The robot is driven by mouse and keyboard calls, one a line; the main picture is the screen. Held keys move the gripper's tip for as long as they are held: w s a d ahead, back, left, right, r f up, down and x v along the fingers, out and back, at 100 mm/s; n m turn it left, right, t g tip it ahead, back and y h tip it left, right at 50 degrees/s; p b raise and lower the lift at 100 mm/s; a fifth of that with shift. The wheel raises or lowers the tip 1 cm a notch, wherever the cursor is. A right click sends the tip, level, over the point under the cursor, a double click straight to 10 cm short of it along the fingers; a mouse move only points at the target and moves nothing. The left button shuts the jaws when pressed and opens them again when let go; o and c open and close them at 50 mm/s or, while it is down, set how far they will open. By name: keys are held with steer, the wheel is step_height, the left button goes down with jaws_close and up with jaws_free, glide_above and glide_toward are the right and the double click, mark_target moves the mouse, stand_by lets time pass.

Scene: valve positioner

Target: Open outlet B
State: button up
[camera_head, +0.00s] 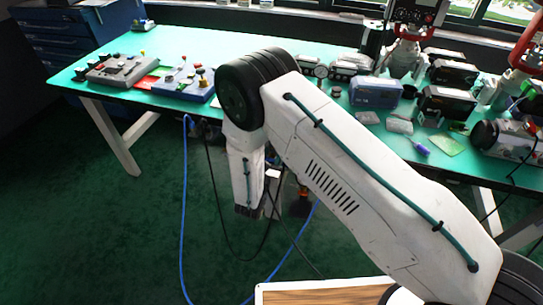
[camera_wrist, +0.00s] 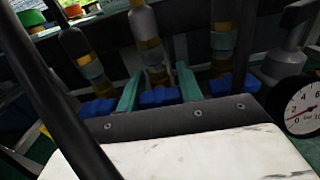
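In the wrist view, three upright grey pipes with brass-coloured bands stand in a row: left (camera_wrist: 88,66), middle (camera_wrist: 148,45) and right (camera_wrist: 222,38). A blue block-like part sits low at each: left (camera_wrist: 98,107), middle (camera_wrist: 158,97) and right (camera_wrist: 222,85). No letters are readable, so I cannot tell which is outlet B. My gripper (camera_wrist: 160,68) has its two teal fingers apart, one on each side of the middle blue part. I cannot tell whether they touch it. In the head view my arm hides the gripper and most of the pipes.
A round white gauge (camera_wrist: 304,108) is close to my gripper's right side. A dark bar crosses the wrist view's left. In the head view, a green-topped bench (camera_head: 130,98) carries control boxes (camera_head: 188,84), instruments and a blue box (camera_head: 375,92). Blue and black cables hang below.

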steer(key=shift+m, duration=0.8)
steer(key=o, duration=0.7)
steer(key=shift+v, duration=3.9)
